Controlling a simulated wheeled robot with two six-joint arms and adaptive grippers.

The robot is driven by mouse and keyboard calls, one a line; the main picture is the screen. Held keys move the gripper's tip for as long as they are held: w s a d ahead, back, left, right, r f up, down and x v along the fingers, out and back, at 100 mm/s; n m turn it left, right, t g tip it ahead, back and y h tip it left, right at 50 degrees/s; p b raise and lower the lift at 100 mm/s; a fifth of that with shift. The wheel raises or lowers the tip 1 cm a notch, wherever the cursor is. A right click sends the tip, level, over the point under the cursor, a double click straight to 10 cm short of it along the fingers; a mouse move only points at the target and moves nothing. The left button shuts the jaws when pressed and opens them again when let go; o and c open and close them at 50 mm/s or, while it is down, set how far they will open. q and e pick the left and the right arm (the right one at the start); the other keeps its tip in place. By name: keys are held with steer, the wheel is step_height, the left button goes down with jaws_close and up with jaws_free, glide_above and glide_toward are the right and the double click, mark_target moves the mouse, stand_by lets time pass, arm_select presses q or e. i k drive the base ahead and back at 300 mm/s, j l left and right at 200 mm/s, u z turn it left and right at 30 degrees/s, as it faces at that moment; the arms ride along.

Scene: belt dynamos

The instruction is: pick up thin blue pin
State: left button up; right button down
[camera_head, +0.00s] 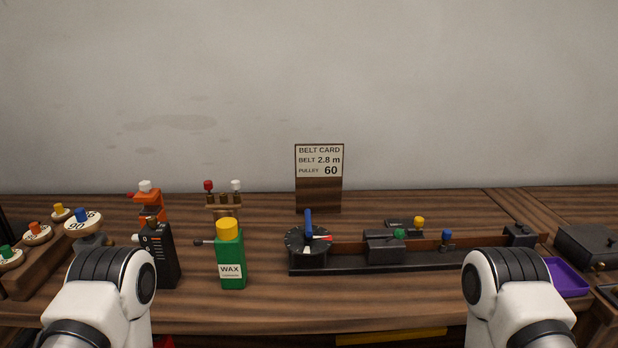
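Several blue pieces show, and I cannot tell for certain which is the thin blue pin. A taller blue handle (308,222) rises from the round black dial (305,241) at the device's left end. A blue knob (81,213) sits on the white disc marked 90 (85,226) at the left. Only links of my two arms show at the bottom left and bottom right. Neither gripper is in view.
A green wax bottle (230,262) and a black handheld device (159,258) stand left of centre. A belt card (319,162) reads 2.8 m, pulley 60. A purple tray (567,278) and a dark box (590,246) are at the right. The front middle of the table is clear.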

mark_target(446, 234)
steer(key=l+u, duration=0.35)
steer(key=u, duration=0.15)
steer(key=l+u, duration=0.7)
steer(key=u, duration=0.25)
